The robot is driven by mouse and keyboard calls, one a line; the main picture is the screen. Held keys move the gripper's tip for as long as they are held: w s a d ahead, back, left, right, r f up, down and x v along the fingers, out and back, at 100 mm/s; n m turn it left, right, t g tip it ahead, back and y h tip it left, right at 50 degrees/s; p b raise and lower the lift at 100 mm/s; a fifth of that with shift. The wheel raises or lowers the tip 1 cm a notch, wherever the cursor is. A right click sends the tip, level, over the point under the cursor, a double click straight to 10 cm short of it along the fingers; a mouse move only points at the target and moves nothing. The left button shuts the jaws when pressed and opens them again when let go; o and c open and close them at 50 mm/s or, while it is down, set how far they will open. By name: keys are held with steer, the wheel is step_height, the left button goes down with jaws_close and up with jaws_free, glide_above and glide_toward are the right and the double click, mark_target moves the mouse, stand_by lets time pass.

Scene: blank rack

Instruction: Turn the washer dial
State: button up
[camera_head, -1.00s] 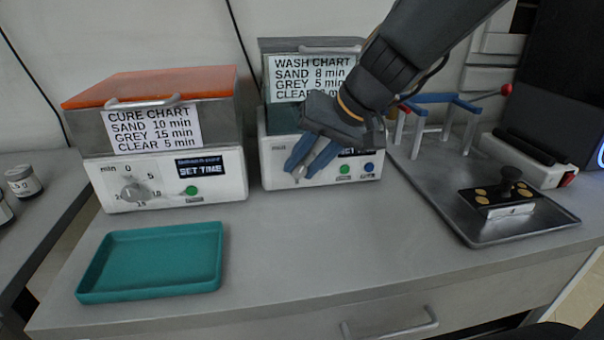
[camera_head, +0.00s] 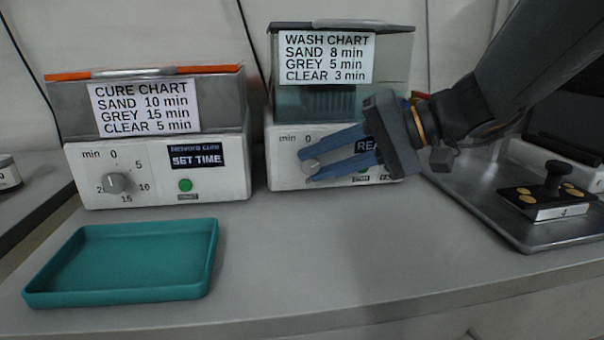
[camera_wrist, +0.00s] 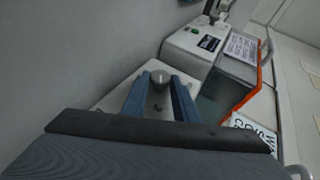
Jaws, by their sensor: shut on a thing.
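The washer (camera_head: 283,141) is a white box with a clear-walled, dark-lidded tank and a wash chart (camera_head: 325,58) reading SAND 8, GREY 5, CLEAR 3 min. Its round grey dial (camera_head: 311,164) is on the left of the front panel. My gripper (camera_head: 304,167), with blue fingers, reaches in from the right and is shut on the dial. In the wrist view the dial (camera_wrist: 160,78) shows between the fingertips (camera_wrist: 159,82). The fingers hide most of the dial scale; only "min" and 0 show, so I cannot tell the setting. The display is partly covered.
The cure unit (camera_head: 80,155) with its own dial (camera_head: 115,183) and an orange lid stands to the left. A teal tray (camera_head: 210,262) lies in front of it. A metal tray (camera_head: 500,222) with a black-handled block (camera_head: 545,205) is at the right. The front middle counter is clear.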

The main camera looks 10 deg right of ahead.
steer(key=y+b, duration=0.1)
steer(key=y, duration=0.1)
steer(key=f+m+t+y+b, duration=0.1)
steer(key=y+b, duration=0.1)
steer(key=shift+d+m, duration=0.15)
steer(key=shift+m, duration=0.15)
steer(key=shift+y, duration=0.3)
steer(key=o, duration=1.1)
steer(key=shift+c, duration=0.2)
steer(key=shift+p+v, duration=0.9)
steer(key=shift+v, duration=3)
steer(key=shift+c, duration=0.2)
